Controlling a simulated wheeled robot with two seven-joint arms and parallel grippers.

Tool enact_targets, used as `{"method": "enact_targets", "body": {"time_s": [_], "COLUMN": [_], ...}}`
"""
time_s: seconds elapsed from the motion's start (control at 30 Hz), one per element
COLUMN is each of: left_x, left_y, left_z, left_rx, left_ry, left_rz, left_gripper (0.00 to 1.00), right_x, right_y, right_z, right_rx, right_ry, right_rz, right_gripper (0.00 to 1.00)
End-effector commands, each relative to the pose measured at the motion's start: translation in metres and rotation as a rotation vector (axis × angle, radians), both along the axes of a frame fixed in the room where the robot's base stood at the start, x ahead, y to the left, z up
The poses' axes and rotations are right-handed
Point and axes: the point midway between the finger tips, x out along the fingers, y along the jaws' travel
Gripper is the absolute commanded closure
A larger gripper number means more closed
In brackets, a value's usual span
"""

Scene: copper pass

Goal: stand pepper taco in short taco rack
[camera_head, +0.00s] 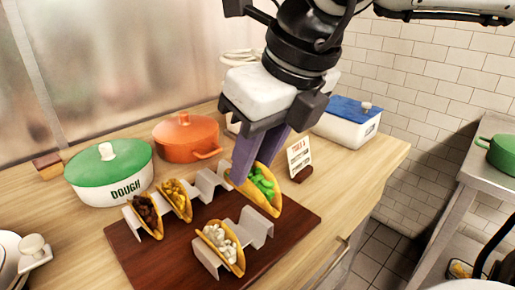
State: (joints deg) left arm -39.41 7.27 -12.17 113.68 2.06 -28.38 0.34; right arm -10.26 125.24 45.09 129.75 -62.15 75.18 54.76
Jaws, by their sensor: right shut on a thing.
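The pepper taco (264,188), a yellow shell with green filling, is in my right gripper (258,158). The gripper is shut on its upper left part, and the purple fingers hide some of the shell. The taco is tilted, its lower right end in line with the right end of the short taco rack (256,227). Its exact height above the rack is hard to judge. The short silver rack holds a taco with white filling (222,245) in its left part; its right part is empty. My left gripper is out of view.
A longer rack (207,184) behind holds a dark-filled taco (147,215) and a yellow-filled taco (176,198); its right part is free. Both racks stand on a brown board (165,262). A small card (300,155) stands close behind the taco. Pots line the back.

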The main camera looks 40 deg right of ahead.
Motion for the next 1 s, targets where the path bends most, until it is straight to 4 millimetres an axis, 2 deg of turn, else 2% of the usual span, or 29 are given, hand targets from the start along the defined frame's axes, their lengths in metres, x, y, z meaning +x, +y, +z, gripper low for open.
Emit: {"method": "enact_targets", "body": {"time_s": [0.57, 0.87, 1.0], "left_x": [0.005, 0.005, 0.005], "left_y": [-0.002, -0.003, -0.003], "left_z": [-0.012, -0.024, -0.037], "left_rx": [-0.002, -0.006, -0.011], "left_ry": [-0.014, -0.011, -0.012], "left_rz": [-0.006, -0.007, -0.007], "left_gripper": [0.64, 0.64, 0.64], "right_x": [0.000, 0.000, 0.000], "right_y": [-0.002, -0.002, -0.002], "right_z": [-0.036, -0.057, -0.069], "right_rx": [0.000, 0.000, -0.001], "right_ry": [-0.001, -0.001, -0.001], "right_rz": [-0.003, -0.003, -0.004], "right_gripper": [0.94, 0.94, 0.94]}}
